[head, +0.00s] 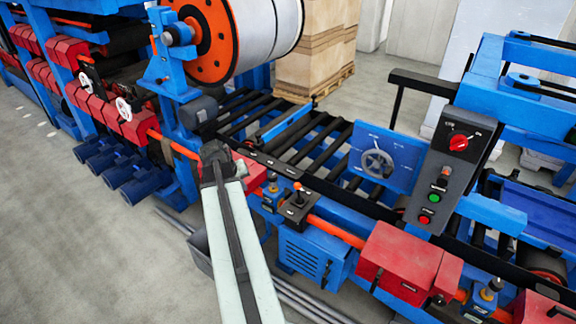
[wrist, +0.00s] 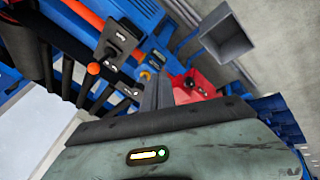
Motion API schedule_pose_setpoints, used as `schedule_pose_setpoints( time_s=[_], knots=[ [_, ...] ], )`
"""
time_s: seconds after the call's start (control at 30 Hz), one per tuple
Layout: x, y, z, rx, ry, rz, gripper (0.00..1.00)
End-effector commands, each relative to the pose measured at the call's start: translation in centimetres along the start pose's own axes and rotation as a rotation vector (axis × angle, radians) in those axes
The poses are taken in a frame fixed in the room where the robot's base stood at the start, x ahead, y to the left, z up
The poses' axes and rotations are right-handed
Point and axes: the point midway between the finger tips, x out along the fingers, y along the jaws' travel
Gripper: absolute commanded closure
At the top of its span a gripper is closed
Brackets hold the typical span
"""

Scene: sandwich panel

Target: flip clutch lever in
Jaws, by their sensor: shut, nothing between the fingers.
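I cannot tell which control is the clutch lever; no label is readable. One candidate is a lever with an orange ball knob (head: 298,187) on a black control box, also seen in the wrist view (wrist: 93,68). Another is a small dark lever (wrist: 190,83) on a red housing (wrist: 206,90) in the wrist view. In the head view this housing (head: 252,176) is partly hidden by my arm. My gripper (head: 212,153) is beside the housing's left end. In the wrist view my gripper (wrist: 156,88) has its fingers together, empty, pointing toward the housing.
A roller bed (head: 316,142) lies behind the control row. A large roll (head: 258,35) stands above at the back. A tilted panel with a red knob (head: 458,142) and a red housing (head: 401,262) are to the right. The floor (head: 70,235) at left is clear.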

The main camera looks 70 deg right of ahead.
Motion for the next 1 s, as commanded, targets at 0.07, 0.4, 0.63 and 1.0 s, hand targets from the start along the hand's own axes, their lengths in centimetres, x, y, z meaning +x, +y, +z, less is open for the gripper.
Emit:
schedule_pose_setpoints(
  time_s=[0.07,0.4,0.63,1.0],
  knots=[
    [-0.8,6.1,-0.7,0.064,-0.002,0.047,1.00],
    [0.0,11.4,-0.4,0.121,0.000,0.099,1.00],
    [0.7,11.3,-0.3,0.120,-0.001,0.097,1.00],
    [8.6,11.7,-0.2,0.121,0.000,0.097,1.00]
  ],
)
